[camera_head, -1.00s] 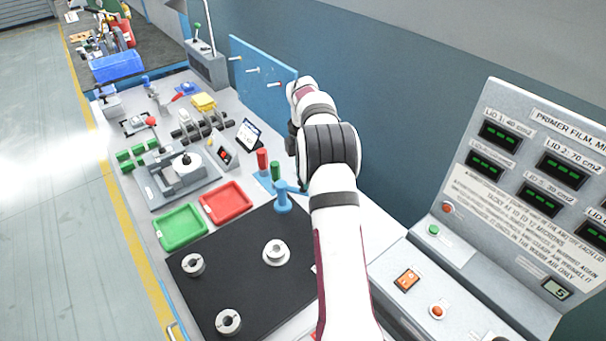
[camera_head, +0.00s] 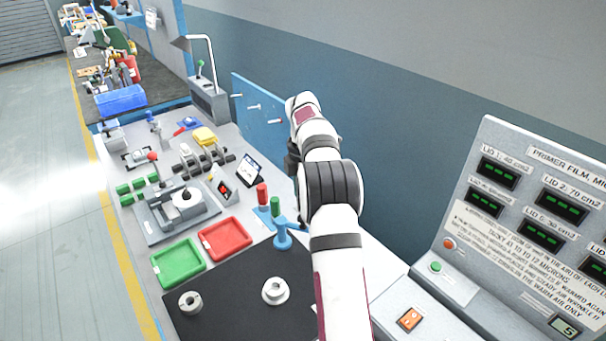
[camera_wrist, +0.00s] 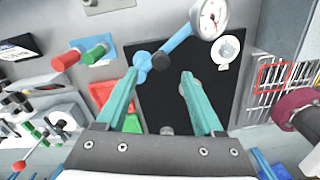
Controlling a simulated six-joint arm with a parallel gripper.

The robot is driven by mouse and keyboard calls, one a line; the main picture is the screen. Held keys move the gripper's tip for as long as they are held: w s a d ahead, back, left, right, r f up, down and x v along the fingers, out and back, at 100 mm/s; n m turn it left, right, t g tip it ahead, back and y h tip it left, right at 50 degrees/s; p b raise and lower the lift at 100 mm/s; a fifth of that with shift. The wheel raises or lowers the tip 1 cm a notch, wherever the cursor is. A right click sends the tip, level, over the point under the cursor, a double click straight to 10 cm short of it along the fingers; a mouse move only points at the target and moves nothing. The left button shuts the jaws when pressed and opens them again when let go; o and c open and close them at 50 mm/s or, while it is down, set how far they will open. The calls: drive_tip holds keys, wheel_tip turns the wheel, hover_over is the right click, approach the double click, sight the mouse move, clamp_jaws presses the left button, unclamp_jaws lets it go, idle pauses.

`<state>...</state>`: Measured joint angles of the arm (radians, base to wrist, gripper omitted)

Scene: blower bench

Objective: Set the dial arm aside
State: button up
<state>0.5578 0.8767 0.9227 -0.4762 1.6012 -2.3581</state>
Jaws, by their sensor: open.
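The dial arm shows in the wrist view as a blue arm (camera_wrist: 176,40) with a round white dial gauge (camera_wrist: 209,19) at its upper right end. It meets a blue post (camera_wrist: 143,62) standing by the black mat (camera_wrist: 200,110). In the head view the blue post (camera_head: 283,238) shows, while my arm hides the dial. My gripper (camera_wrist: 161,78) has teal fingers spread apart with nothing between them. In the wrist view its left fingertip overlaps the post's lower edge; I cannot tell whether they touch. The fingertips are hidden in the head view.
White rings (camera_head: 276,291) sit on the black mat. Red (camera_head: 225,238) and green (camera_head: 178,262) trays lie beyond it. Red and green handles (camera_head: 262,193) stand close to the post. A sloped display panel (camera_head: 540,215) stands at the right.

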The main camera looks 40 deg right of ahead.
wheel_tip(320, 180, up, 11)
drive_tip(key=shift+a, duration=0.1)
idle(0.4)
drive_tip(key=s+a+r+m, duration=0.3)
drive_tip(key=s+a+m, duration=0.1)
drive_tip(key=a, duration=0.5)
drive_tip(key=s+a+r+m, duration=0.2)
drive_tip(key=s+a+m, duration=0.2)
drive_tip(key=a, duration=0.4)
drive_tip(key=s+a+f+m, duration=0.3)
drive_tip(key=s+a+m, duration=0.1)
drive_tip(key=s, duration=0.4)
drive_tip(key=s+a+f+m+y, duration=0.1)
drive_tip(key=s+a+f+m, duration=0.3)
drive_tip(key=s, duration=0.4)
drive_tip(key=s+a+f+m, duration=0.4)
drive_tip(key=s+a, duration=0.2)
drive_tip(key=s, duration=0.2)
drive_tip(key=shift+a+m+y, duration=0.15)
drive_tip(key=shift+m+y, duration=0.25)
drive_tip(key=shift+o, duration=0.2)
drive_tip(key=shift+f, duration=0.1)
